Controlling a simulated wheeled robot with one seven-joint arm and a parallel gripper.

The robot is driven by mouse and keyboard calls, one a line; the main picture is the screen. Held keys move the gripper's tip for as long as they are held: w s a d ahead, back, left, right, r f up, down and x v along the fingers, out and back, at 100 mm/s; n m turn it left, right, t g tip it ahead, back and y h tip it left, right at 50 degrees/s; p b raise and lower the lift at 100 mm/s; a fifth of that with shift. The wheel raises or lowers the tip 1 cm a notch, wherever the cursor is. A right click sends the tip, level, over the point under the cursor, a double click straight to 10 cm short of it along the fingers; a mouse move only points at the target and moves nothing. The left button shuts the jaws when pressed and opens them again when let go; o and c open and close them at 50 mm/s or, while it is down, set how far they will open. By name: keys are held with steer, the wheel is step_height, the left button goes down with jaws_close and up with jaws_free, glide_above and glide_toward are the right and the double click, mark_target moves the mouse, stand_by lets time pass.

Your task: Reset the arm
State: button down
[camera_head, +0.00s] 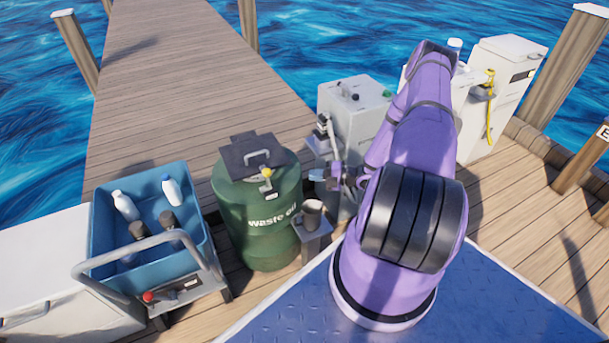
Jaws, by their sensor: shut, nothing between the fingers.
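My purple arm (418,140) rises from the blue deck at the right and bends away from the camera. Its forearm reaches up and back, then the wrist comes down on the left side of the arm. My gripper (332,174) is small in the picture, left of the arm, just above and right of the green waste oil drum. It is shut and empty. Part of the wrist is hidden behind the arm.
A green waste oil drum (257,228) with a dark hatch lid (249,152) stands left of my gripper. A blue crate (110,224) with bottles sits farther left. A grey cabinet (353,108) stands behind my gripper. A small dark cup (312,213) is below it.

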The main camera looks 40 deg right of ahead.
steer(key=shift+s+d, duration=0.15)
steer(key=shift+s, duration=0.1)
stand_by(0.4)
